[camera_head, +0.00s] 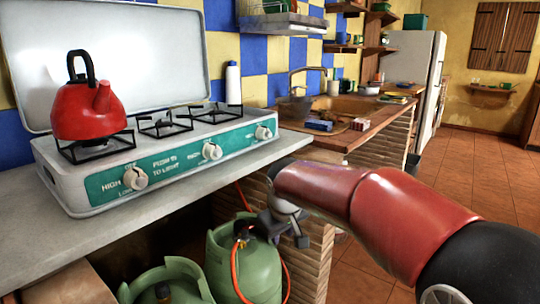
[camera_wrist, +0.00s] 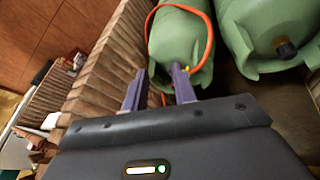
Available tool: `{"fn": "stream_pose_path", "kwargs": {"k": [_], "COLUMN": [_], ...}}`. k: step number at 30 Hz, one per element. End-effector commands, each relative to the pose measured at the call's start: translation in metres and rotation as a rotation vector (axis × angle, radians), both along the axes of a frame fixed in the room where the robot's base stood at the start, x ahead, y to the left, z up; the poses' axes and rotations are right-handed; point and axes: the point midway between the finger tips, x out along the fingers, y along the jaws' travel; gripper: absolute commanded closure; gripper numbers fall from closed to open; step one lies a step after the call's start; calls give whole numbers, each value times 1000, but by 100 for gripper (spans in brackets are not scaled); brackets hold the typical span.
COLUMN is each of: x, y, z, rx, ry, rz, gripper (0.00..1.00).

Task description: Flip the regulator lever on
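A green gas cylinder (camera_head: 258,272) stands under the counter with an orange hose (camera_head: 236,268) at its top. A small dark fitting (camera_head: 243,228) at the hose end looks like the regulator; its lever is too small to make out. My gripper (camera_head: 282,232) is at the right of the cylinder's top, close to the fitting; I cannot tell whether it touches. In the wrist view, my gripper's two purple fingers (camera_wrist: 158,80) are apart with nothing clearly held between them. The cylinder (camera_wrist: 180,42) and hose (camera_wrist: 207,30) lie just beyond the fingertips. The regulator is not clear there.
A second green cylinder (camera_head: 170,288) stands at the left; its top valve (camera_wrist: 286,48) shows in the wrist view. A brick pillar (camera_head: 316,250) is close on the right. The counter (camera_head: 190,180) with the stove (camera_head: 100,190) and red kettle (camera_head: 88,110) is above.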

Motion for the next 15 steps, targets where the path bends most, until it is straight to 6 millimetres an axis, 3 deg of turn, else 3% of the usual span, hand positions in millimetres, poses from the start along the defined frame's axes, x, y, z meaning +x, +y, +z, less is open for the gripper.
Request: {"fn": "stream_pose_path", "kwargs": {"k": [1, 7, 12, 15], "x": [-25, -118, -197, -233], "y": [-13, -67, -103, -116], "z": [9, 22, 15, 4], "rx": [-20, -14, 73, 139], "ry": [-11, -36, -52, -56], "rz": [-42, -231, -384, -450], "gripper": [73, 73, 73, 73]}}
